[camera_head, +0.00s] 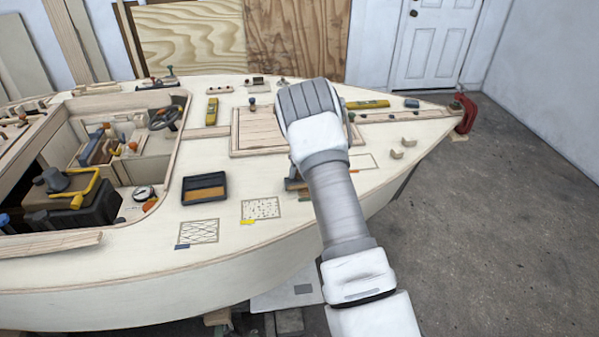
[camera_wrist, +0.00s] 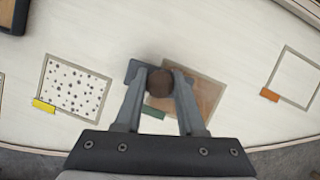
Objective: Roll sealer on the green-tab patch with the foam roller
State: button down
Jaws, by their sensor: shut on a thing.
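In the wrist view my gripper (camera_wrist: 160,85) is shut on the brown, round-topped handle of the foam roller (camera_wrist: 136,70). The roller's dark grey-blue part shows left of the handle. It lies over the left part of the green-tab patch (camera_wrist: 203,92); I cannot tell if it touches. The patch's visible right part looks glossy brown. Its green tab (camera_wrist: 153,113) lies below the handle. In the head view my arm hides the gripper and most of the patch; a bit of dark roller (camera_head: 295,184) shows beside it. The black tray (camera_head: 204,177) holds amber liquid.
A dotted patch with a yellow tab (camera_wrist: 44,106) lies left of the roller, a plain one with an orange tab (camera_wrist: 270,95) right. A hatched blue-tab patch (camera_head: 198,232) is near the hull edge.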

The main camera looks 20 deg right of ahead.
jog(key=shift+s+d+r, duration=0.1)
jog(key=shift+s+d, duration=0.1)
jog(key=shift+d, duration=0.75)
jog(key=shift+s+d+r, duration=0.1)
jog(key=shift+s+d, duration=0.05)
jog(key=shift+d, duration=0.8)
jog(key=shift+s+d+f+b, duration=0.1)
jog(key=shift+s+d+b, duration=0.15)
jog(key=shift+d, duration=0.95)
jog(key=shift+s+d+f+b, duration=0.1)
jog(key=shift+s+d+b, duration=0.2)
jog(key=shift+d, duration=0.95)
jog(key=shift+s+d+f+b, duration=0.1)
jog(key=shift+s+d+b, duration=0.15)
jog(key=shift+d, duration=0.95)
notch_tip(320, 180, up, 6)
jog(key=p, duration=0.4)
jog(key=shift+r, duration=0.1)
notch_tip(320, 180, up, 3)
jog(key=p, duration=0.2)
jog(key=shift+p, duration=0.3)
